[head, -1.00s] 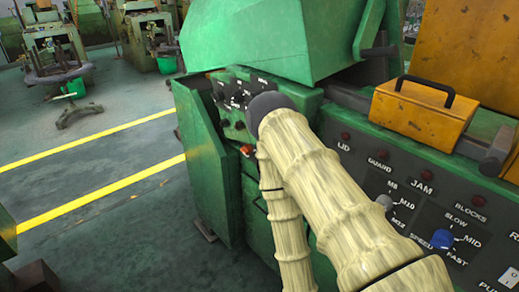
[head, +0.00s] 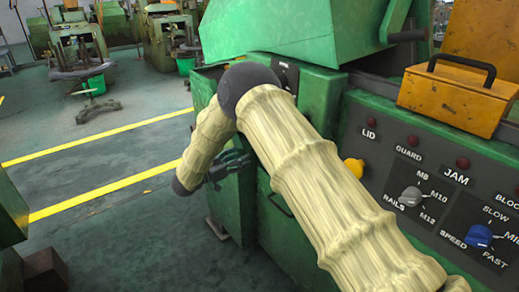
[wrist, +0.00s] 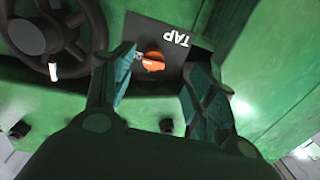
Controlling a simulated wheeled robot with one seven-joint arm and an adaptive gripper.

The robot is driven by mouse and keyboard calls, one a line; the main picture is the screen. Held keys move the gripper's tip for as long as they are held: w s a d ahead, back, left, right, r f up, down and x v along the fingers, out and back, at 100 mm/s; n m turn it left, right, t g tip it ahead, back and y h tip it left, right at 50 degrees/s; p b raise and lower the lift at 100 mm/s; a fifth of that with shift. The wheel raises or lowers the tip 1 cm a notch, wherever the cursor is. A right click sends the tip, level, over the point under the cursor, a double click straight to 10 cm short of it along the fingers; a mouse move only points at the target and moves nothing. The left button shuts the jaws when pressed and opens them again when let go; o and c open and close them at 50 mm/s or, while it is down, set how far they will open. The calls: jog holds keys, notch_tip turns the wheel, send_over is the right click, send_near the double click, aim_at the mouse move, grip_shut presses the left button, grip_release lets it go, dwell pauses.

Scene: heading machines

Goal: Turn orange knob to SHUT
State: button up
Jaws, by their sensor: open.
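The orange knob (wrist: 153,62) shows in the wrist view, on a dark plate (wrist: 172,28) marked TAP, with the letters upside down. The knob has a pale mark on its left side. My gripper (wrist: 158,65) is open, with one dark green finger on each side of the knob in the picture. I cannot tell how far the fingertips are from it. No SHUT mark is readable. In the head view my gripper (head: 228,165) is beside the green machine's front, partly behind my arm, and the knob is hidden.
A dark handwheel (wrist: 32,38) is left of the fingers in the wrist view. In the head view a panel to the right carries a yellow knob (head: 354,168), a grey knob (head: 411,196) and a blue knob (head: 479,236). A yellow box (head: 455,95) sits above. Open floor lies left.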

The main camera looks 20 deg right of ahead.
jog(key=shift+m+g+h, duration=0.3)
jog(key=shift+m+g, duration=0.3)
jog(key=shift+g, duration=0.1)
jog(key=x, duration=0.3)
jog(key=r+x, duration=0.1)
jog(key=x, duration=0.2)
jog(key=r+x, duration=0.1)
jog(key=x, duration=0.3)
jog(key=shift+w+p, duration=0.25)
jog(key=shift+p, duration=0.15)
jog(key=shift+c, duration=0.5)
jog(key=c, duration=0.9)
